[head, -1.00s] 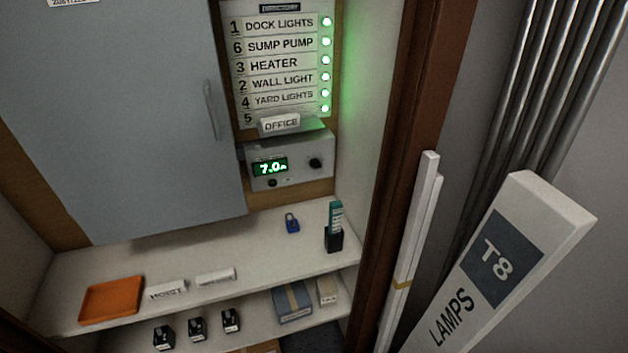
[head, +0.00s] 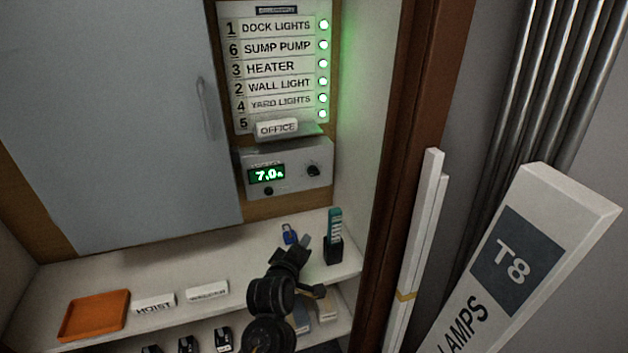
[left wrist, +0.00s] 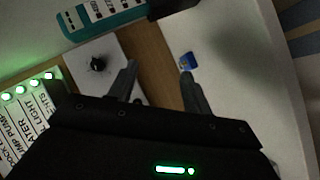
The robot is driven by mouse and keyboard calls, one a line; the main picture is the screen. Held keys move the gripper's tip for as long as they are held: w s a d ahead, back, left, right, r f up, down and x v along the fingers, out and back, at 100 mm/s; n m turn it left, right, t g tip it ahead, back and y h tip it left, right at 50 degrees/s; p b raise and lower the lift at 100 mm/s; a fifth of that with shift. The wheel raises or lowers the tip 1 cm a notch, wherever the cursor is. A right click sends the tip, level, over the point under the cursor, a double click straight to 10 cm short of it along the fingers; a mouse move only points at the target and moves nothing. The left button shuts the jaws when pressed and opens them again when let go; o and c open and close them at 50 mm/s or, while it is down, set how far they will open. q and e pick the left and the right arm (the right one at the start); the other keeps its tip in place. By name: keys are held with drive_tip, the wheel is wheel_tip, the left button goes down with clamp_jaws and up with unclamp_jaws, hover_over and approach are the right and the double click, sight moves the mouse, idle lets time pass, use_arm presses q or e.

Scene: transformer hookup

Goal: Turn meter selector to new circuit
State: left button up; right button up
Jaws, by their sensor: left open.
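The meter (head: 290,166) is a grey box under the circuit list, with a green display (head: 267,174) reading about 7.0. Its round black selector knob (head: 313,170) is at the right of its face. The knob also shows in the left wrist view (left wrist: 97,64), beyond the fingers and to their left. My left gripper (head: 297,243) is over the shelf, below the meter and apart from the knob. In the left wrist view its two fingers (left wrist: 158,80) are spread with nothing between them. My right gripper is out of view.
The white shelf (head: 240,262) holds a blue padlock (head: 289,234), a teal item in a black holder (head: 334,238), white labels (head: 207,291) and an orange tray (head: 94,314). A grey cabinet door (head: 130,120) is at left, a brown post (head: 412,150) at right.

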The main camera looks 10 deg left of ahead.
sight(315, 174)
use_arm(q)
drive_tip(key=w+d+r+n+t+y, duration=0.25)
drive_tip(key=w+r+n, duration=0.45)
drive_tip(key=r, duration=0.4)
drive_tip(key=shift+m+t, duration=0.35)
drive_tip(key=shift+m, duration=0.25)
drive_tip(key=w+a, duration=0.1)
drive_tip(key=w, duration=0.2)
drive_tip(key=w+a, duration=0.1)
drive_tip(key=w, duration=0.3)
drive_tip(key=w+a+f+p, duration=0.1)
drive_tip(key=w, duration=0.3)
drive_tip(key=shift+w+f, duration=0.1)
drive_tip(key=shift+w, duration=0.15)
drive_tip(key=c, duration=0.9)
